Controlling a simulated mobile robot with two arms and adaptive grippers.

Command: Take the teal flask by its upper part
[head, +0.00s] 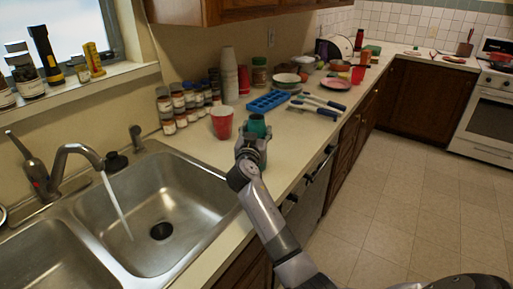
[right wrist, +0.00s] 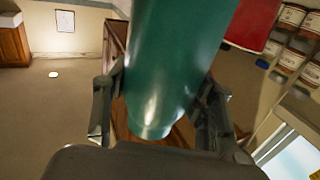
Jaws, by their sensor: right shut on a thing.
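The teal flask (head: 257,124) stands out above my right gripper (head: 251,146) near the counter's front edge, to the right of the sink. In the right wrist view, the flask (right wrist: 165,60) is large and close, with one finger on each side of it. My right gripper is shut on the flask. The gripper and arm hide the flask's lower part in the head view, so I cannot tell there whether it touches the counter. My left gripper is not in view.
A red cup (head: 222,122) stands just left of the flask, with several spice jars (head: 166,107) behind it. A blue tray (head: 268,102) and white-handled tools (head: 318,105) lie beyond. The double sink (head: 160,195) has running water. The floor at right is clear.

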